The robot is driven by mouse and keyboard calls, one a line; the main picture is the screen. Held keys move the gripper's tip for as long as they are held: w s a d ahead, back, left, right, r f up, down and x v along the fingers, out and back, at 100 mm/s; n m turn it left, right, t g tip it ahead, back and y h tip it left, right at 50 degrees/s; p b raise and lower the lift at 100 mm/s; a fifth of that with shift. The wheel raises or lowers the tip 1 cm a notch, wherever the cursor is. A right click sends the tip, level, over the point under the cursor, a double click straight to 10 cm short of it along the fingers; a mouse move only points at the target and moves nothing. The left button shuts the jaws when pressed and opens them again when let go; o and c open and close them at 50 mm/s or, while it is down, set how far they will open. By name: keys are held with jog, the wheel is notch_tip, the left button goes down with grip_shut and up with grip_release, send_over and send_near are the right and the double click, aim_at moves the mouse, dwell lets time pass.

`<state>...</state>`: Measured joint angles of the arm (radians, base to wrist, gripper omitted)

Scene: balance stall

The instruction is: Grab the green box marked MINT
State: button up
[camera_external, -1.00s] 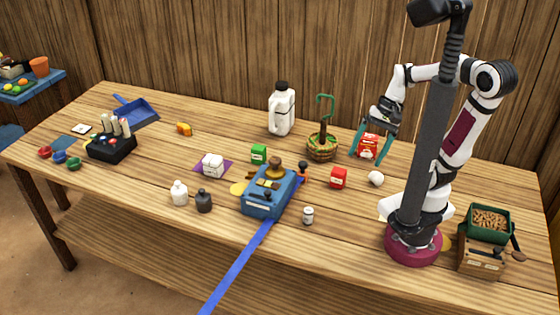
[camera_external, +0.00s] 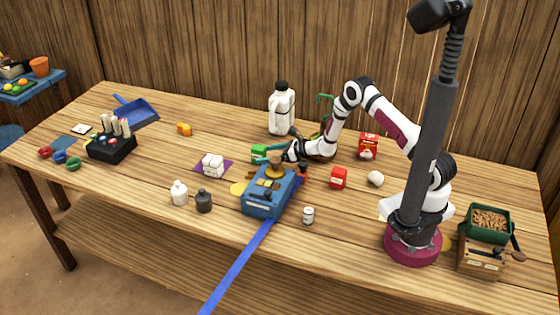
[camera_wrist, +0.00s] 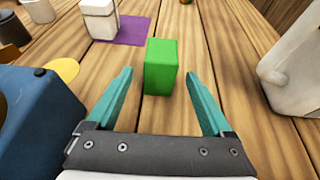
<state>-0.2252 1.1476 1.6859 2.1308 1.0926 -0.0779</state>
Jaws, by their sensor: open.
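The green box (camera_wrist: 161,66) stands upright on the table in the wrist view, just beyond and between my two teal fingertips. No lettering shows on the side facing me there. In the external view the green box (camera_external: 259,152) is partly hidden by my gripper. My gripper (camera_wrist: 160,92) is open and empty, low over the table, with one finger on either side of the line to the box. In the external view my gripper (camera_external: 268,156) reaches left, behind the blue balance unit.
The blue balance unit (camera_external: 268,198) stands close on the near side, and also at left in the wrist view (camera_wrist: 40,125). A white jug (camera_external: 282,110) stands behind, at right in the wrist view (camera_wrist: 298,70). White blocks (camera_external: 212,165) sit on a purple mat (camera_wrist: 134,31) beyond the box.

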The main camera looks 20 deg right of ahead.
aim_at(265, 154)
jog(key=x, duration=0.3)
jog(key=shift+w+a, duration=0.2)
jog(key=shift+a, duration=0.05)
grip_shut()
